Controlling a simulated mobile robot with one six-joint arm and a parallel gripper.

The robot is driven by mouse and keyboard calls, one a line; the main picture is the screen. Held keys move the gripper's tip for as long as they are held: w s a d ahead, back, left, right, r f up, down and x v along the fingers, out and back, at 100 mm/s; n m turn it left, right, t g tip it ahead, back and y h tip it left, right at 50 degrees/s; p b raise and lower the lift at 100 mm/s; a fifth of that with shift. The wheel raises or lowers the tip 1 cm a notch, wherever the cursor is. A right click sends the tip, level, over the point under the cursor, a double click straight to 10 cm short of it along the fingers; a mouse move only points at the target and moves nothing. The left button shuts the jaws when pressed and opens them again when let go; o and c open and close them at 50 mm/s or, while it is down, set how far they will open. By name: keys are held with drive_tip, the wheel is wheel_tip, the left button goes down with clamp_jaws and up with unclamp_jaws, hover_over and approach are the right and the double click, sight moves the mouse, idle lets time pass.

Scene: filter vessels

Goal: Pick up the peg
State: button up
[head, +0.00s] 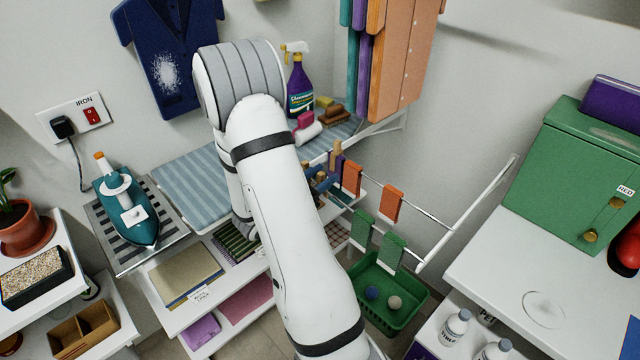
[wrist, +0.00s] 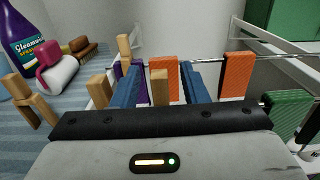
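My gripper (wrist: 160,70) is open, its two blue fingers spread apart. In the wrist view a wooden peg (wrist: 159,88) shows between the fingers, with a gap on either side. Another peg (wrist: 98,90) is left of the left finger, and one (wrist: 124,48) stands higher behind it, above a purple cloth (wrist: 140,72). More wooden pegs (wrist: 42,109) are at the far left on the striped board. In the head view my gripper (head: 325,180) is beside the drying rack, partly hidden by my arm; a peg (head: 337,150) shows above it.
Orange cloths (head: 351,178) and green cloths (head: 392,251) hang on the rack rails. A green basket (head: 405,310) with balls is below. A spray bottle (head: 300,88) and brushes (head: 334,114) stand on the ironing board (head: 190,185). A green cabinet (head: 570,170) is at right.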

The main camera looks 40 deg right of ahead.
drive_tip(key=shift+c, duration=0.4)
clamp_jaws()
drive_tip(key=shift+r, duration=0.15)
